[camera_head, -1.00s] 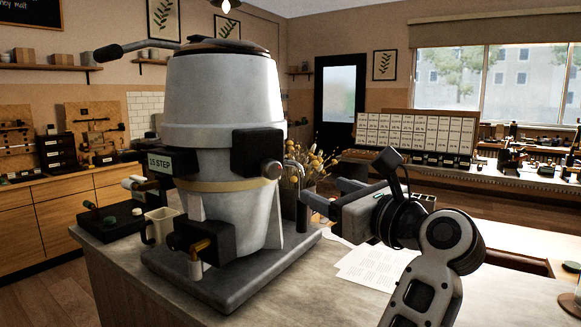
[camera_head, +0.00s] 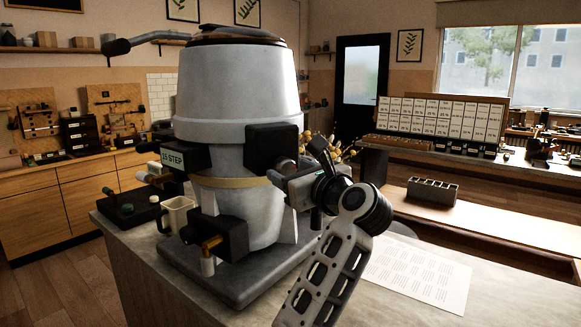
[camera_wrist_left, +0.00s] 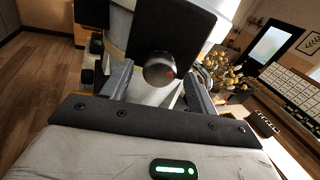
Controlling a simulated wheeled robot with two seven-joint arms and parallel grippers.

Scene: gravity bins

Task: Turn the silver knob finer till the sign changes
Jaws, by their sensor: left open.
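The silver knob (camera_wrist_left: 159,69), round with a small red mark, sticks out of a black block on the big grey-white grinder (camera_head: 238,95). It also shows partly in the head view (camera_head: 286,166). My left gripper (camera_wrist_left: 158,84) is open, with one finger on each side of the knob; I cannot tell whether they touch it. In the head view, my left gripper (camera_head: 285,180) is at the block's right side. The sign (camera_head: 172,160) on the grinder's left reads "15 STEP". My right gripper is not in view.
A cream mug (camera_head: 178,215) and a dark grinder base (camera_head: 215,280) stand on the counter. A printed sheet (camera_head: 420,275) lies to the right. Dried yellow flowers (camera_wrist_left: 225,75) stand behind the knob. A grey divided box (camera_head: 432,190) sits on a bench beyond.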

